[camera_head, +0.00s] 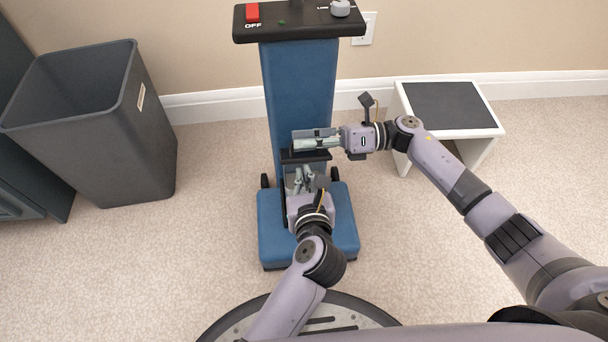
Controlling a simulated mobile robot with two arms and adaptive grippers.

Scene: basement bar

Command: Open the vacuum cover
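A blue upright vacuum (298,85) stands against the back wall, with a wide blue base (340,225) on the carpet. A small grey, see-through-looking panel (313,131), perhaps the cover, is on its front above a black ledge (290,157). My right gripper (305,143) reaches in from the right, its fingers overlapping this panel. Whether they grip it is unclear. My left gripper (304,172) points up from below, just under the ledge. Its two fingers show a gap between them, and I see nothing held there. The arms hide part of the vacuum's lower front.
The vacuum's black top panel (295,30) carries a red switch marked OFF (252,11) and a grey knob (340,8). A dark grey bin (110,130) stands at left. A white step stool (487,120) with a dark top is at right.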

